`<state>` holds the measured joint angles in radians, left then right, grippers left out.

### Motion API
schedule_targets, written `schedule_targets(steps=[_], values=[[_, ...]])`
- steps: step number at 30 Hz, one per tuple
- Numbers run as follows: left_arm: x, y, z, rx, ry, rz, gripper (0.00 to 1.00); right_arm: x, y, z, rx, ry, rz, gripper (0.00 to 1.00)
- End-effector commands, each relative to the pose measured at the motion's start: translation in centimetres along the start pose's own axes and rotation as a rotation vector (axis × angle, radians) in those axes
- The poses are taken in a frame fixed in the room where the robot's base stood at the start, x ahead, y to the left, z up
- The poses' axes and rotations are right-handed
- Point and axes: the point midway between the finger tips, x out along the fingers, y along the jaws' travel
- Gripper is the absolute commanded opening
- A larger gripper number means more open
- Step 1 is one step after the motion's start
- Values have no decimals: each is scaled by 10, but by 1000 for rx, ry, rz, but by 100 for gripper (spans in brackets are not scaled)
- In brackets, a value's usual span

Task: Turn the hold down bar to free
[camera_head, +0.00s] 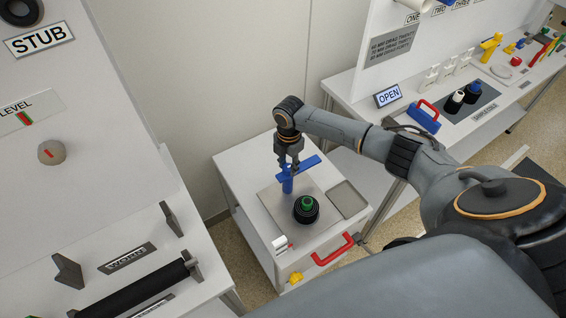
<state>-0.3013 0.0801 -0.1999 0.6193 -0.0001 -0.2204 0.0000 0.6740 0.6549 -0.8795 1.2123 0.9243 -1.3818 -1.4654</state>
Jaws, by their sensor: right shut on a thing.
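A blue bar (311,163), which looks like the hold down bar, stands on a grey plate on the small white cart. It has a blue upright post and a flat arm pointing up and to the right. My right gripper (289,167) reaches down from above and is shut on the blue piece at the top of the post. The fingers hide part of it. A black round part with a green centre (306,208) sits on the plate just in front of the post, apart from the gripper. My left gripper is not in view.
The white cart (240,165) has a red handle (334,250), a yellow piece (296,277) and a shallow grey recess (348,199). A machine with a black roller (135,290) stands left. A bench with an OPEN sign (388,96) stands right.

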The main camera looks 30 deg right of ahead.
Motion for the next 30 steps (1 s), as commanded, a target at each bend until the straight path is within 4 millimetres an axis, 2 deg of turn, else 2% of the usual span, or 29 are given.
schedule_targets(steps=[16,17,19,20,30], values=[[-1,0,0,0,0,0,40,0,-2,2,-19,1,2,0],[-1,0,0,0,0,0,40,0,-2,2,-19,1,2,38],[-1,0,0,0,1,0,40,0,-2,2,-18,1,2,53],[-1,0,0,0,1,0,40,0,-2,2,-18,1,2,55],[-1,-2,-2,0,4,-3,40,-3,-2,2,-16,1,1,55]])
